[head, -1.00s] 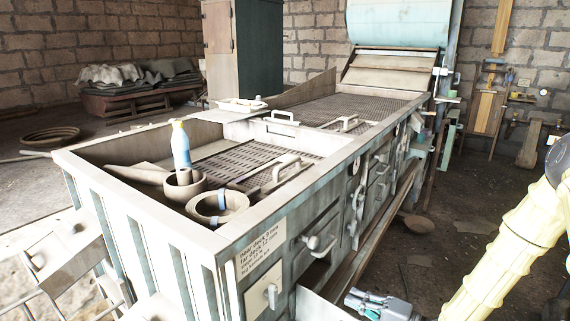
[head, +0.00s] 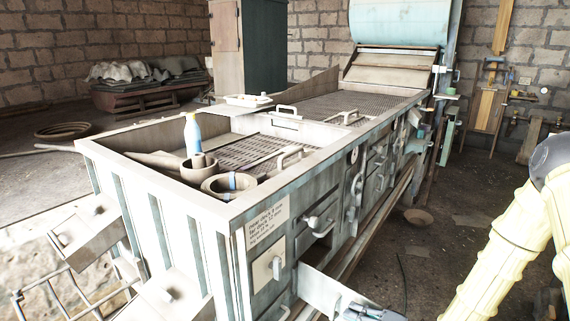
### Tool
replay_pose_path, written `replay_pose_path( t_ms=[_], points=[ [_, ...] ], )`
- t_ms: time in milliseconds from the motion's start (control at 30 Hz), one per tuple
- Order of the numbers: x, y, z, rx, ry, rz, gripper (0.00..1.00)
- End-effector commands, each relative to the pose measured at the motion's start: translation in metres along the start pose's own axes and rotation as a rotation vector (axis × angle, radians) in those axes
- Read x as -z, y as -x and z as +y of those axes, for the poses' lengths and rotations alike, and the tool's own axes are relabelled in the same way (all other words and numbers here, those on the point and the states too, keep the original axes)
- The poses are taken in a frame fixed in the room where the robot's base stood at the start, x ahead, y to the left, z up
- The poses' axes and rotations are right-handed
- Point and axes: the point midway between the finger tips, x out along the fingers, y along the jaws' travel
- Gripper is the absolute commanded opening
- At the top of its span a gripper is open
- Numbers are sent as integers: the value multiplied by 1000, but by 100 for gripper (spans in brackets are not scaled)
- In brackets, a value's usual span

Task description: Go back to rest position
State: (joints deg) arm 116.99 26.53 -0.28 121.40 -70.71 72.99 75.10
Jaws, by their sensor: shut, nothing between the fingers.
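My gripper (head: 362,312) shows only in part at the bottom edge of the head view, right of the machine's front corner. Its fingers look closed, with nothing seen between them. My pale yellow arm (head: 500,255) rises on the right side of the picture, clear of the machine. The long white and grey machine (head: 165,235) runs from the front left to the back. An open drawer or panel (head: 325,290) juts from its side, close beside my gripper; I cannot tell whether they touch.
In the machine's front tray stand a blue and white bottle (head: 193,135) and two round bowls, one brown (head: 192,172) and one with a blue mark (head: 215,188). Handles (head: 320,222) stick out along the machine's side. The floor (head: 440,230) between machine and arm is mostly clear.

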Motion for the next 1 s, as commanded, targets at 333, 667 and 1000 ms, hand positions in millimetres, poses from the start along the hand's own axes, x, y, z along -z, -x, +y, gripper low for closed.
replay_pose_path(
  t_ms=[333,667,1000],
  points=[
    [-47,8,77,-312,136,46,0],
    [-150,86,185,-862,347,-110,0],
    [-249,202,225,-1274,467,-450,0]
  ],
)
